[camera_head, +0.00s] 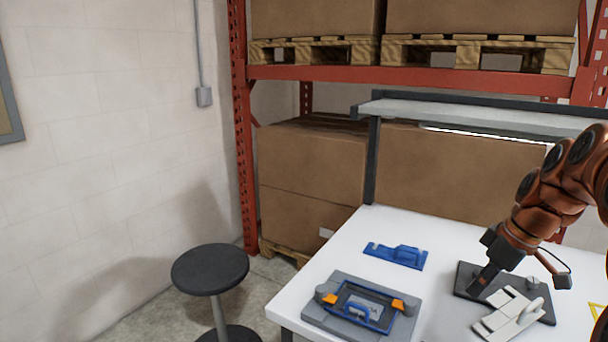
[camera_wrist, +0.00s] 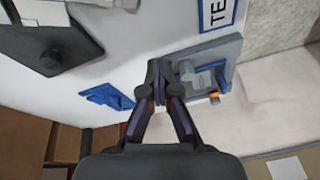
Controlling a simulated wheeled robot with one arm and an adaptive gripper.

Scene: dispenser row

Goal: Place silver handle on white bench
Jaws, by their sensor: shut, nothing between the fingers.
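A silver-grey piece with a raised handle-like part (camera_head: 510,315) lies on a dark plate (camera_head: 545,292) on the white bench (camera_head: 345,235). In the wrist view only part of a pale piece (camera_wrist: 42,12) shows, on the dark plate at the upper left. My gripper (camera_head: 478,286) appears in front of the left end of the dark plate in the head view. In the wrist view its fingertips (camera_wrist: 160,72) meet, shut and empty, between a blue bracket and a grey fixture. I cannot tell its exact height above the bench.
A grey fixture (camera_head: 318,317) with a blue frame and orange clips sits at the bench's front left. A blue bracket (camera_head: 396,256) lies behind it. A shelf (camera_head: 470,115) overhangs the back. A black stool (camera_head: 210,268) stands left. Bench surface around the bracket is clear.

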